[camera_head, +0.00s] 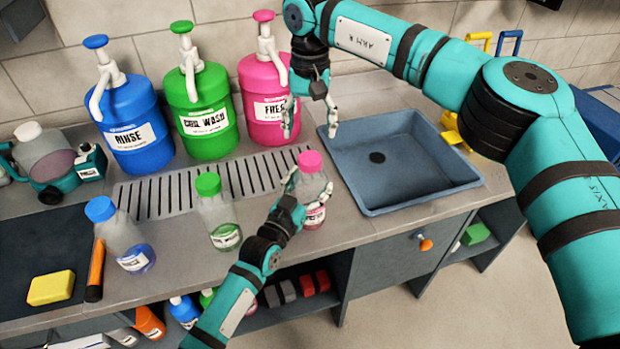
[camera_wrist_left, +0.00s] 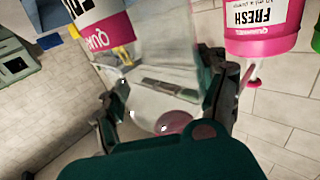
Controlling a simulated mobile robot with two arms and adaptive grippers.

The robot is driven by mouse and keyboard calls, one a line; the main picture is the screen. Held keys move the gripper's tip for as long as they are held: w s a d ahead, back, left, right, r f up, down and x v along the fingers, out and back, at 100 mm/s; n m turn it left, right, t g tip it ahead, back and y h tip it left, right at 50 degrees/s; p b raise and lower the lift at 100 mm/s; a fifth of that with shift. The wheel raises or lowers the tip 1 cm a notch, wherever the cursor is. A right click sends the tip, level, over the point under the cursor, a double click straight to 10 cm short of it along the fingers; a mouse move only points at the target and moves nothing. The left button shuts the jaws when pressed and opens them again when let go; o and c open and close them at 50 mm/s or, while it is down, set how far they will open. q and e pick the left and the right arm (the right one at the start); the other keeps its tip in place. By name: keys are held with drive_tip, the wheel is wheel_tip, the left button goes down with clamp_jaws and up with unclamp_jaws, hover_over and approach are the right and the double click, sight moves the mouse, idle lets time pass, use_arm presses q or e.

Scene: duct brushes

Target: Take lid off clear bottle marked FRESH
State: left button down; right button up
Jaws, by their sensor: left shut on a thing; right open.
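A clear bottle (camera_head: 316,190) with a pink lid (camera_head: 310,161) stands near the counter's front edge, left of the sink; pink liquid shows low in it. The lid is on. My left gripper (camera_head: 308,187) is shut around this bottle below the lid. In the left wrist view, the clear bottle (camera_wrist_left: 165,82) lies between the fingers of my left gripper (camera_wrist_left: 165,100). Its label is too small to read in the head view. My right gripper (camera_head: 311,127) is open and empty, fingers down, appearing above the lid in the picture and apart from it.
Blue (camera_head: 133,120), green (camera_head: 203,110) and pink (camera_head: 266,95) pump dispensers stand behind. A blue-lidded bottle (camera_head: 120,235) and a green-lidded bottle (camera_head: 216,212) stand to the left. The sink basin (camera_head: 410,185) is empty.

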sight(310, 158)
drive_tip(key=m, duration=0.6)
drive_tip(key=shift+m, duration=0.4)
drive_tip(key=m, duration=0.8)
drive_tip(key=shift+m, duration=0.3)
drive_tip(key=m, duration=0.6)
drive_tip(key=shift+m, duration=0.3)
drive_tip(key=m, duration=0.8)
drive_tip(key=shift+m, duration=0.4)
drive_tip(key=m, duration=0.6)
drive_tip(key=shift+m, duration=0.3)
drive_tip(key=m, duration=1)
drive_tip(key=shift+m, duration=0.3)
drive_tip(key=m, duration=0.5)
drive_tip(key=shift+f+m, duration=0.4)
drive_tip(key=shift+f, duration=3.6)
